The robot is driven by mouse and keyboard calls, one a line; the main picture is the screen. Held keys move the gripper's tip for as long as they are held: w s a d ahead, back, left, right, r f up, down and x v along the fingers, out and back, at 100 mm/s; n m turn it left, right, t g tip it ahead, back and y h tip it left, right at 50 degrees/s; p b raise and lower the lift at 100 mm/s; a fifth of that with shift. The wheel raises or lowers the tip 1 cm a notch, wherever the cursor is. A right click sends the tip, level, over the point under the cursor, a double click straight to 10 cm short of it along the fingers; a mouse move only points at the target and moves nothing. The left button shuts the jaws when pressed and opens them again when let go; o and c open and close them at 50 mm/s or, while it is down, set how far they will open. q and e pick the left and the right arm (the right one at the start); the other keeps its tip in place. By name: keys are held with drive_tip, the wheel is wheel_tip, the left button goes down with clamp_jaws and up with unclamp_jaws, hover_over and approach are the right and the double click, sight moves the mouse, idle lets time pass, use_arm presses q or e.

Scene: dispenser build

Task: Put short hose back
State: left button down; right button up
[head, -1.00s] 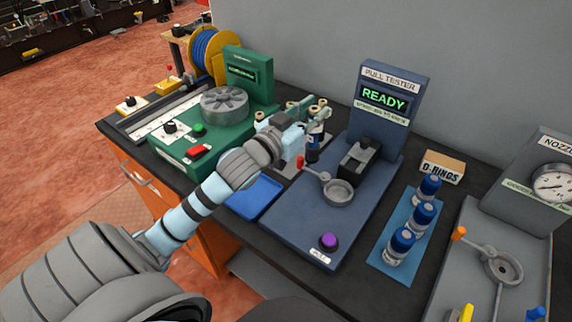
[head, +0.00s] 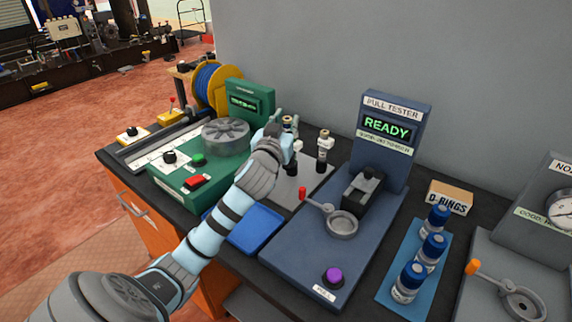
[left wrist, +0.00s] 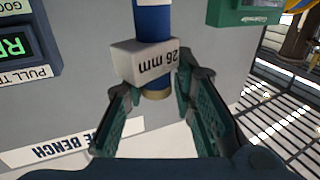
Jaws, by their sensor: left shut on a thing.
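My left gripper (head: 284,140) is over the back left of the grey plate (head: 312,181) between the green machine and the pull tester. In the left wrist view this gripper (left wrist: 157,98) is shut on a short blue hose (left wrist: 153,18). The hose carries a white block (left wrist: 143,62) marked 26 mm and has a brass-coloured end. In the head view the arm and gripper hide most of the hose. A fitting (head: 323,150) with a pale top and dark base stands upright on the grey plate, right of the gripper. My right gripper is not in view.
The blue pull tester (head: 310,262) reads READY and stands right of the plate. The green machine (head: 172,180) with a grey wheel is at left. A blue tray (head: 255,228) lies in front. Several blue-capped bottles stand on a blue mat (head: 398,295) at right.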

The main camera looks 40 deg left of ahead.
use_arm(q)
wheel_tip(320, 180, down, 10)
drive_tip(key=shift+f+b, duration=0.1)
drive_tip(key=shift+b, duration=1.15)
drive_tip(key=c, duration=1.8)
unclamp_jaws()
drive_tip(key=o, duration=0.5)
drive_tip(key=v, duration=1.2)
drive_tip(key=shift+d, duration=0.1)
